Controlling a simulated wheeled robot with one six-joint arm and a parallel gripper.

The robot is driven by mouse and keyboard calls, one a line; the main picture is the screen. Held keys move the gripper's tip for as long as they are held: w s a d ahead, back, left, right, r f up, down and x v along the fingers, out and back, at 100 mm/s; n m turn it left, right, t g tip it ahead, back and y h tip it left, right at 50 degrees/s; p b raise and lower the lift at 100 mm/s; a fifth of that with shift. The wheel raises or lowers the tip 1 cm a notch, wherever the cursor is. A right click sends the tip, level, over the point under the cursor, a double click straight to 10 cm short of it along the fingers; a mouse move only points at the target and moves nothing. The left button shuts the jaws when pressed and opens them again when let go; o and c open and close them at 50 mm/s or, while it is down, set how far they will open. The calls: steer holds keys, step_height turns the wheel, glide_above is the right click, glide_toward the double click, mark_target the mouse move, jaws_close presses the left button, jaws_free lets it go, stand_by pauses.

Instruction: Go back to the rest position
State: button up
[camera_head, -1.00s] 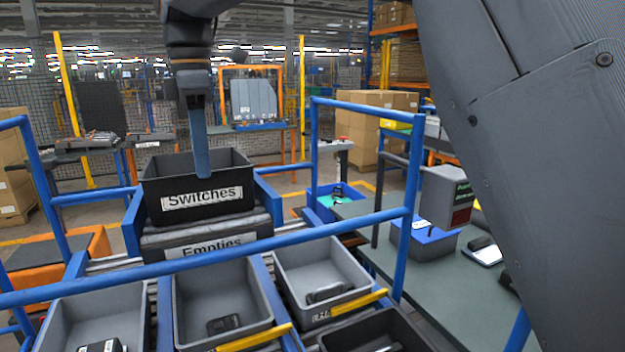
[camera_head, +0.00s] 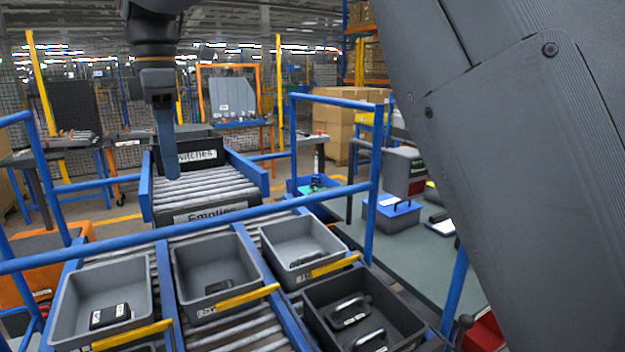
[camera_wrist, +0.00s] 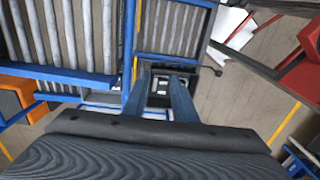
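My gripper (camera_head: 168,172) hangs at the upper left of the head view with its blue fingers pointing down, in front of the roller conveyor. In the wrist view the two blue fingers (camera_wrist: 162,82) stand apart, and nothing is seen held between them. A black bin labelled "Switches" (camera_head: 202,157) stands at the far end of the rollers (camera_head: 215,188), partly hidden by the fingers. My large dark arm link covers the right side of the head view.
Grey bins (camera_head: 70,300) with dark devices stand in a row in front, with a black bin (camera_head: 385,300) holding handled devices at right. A blue rail (camera_head: 200,250) crosses before the conveyor. A green-grey bench (camera_head: 390,255) with a blue-lidded box (camera_head: 392,215) stands right.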

steer(key=w+d+f+m+t, duration=0.1)
steer(key=w+d+f+m, duration=0.1)
steer(key=d+f+m, duration=0.75)
steer(key=w+d+f+m, duration=0.2)
steer(key=d+f, duration=0.5)
steer(key=d, duration=0.8)
steer(key=s+d+f+m, duration=0.6)
steer(key=s+d+f, duration=0.1)
steer(key=d, duration=0.2)
steer(key=s+d+f+m, duration=0.6)
steer(key=s+d+f, duration=0.1)
steer(key=d, duration=0.3)
steer(key=shift+s+d+f+t+b, duration=0.2)
steer(key=shift+s+f+t+b, duration=0.1)
steer(key=shift+t+b, duration=0.15)
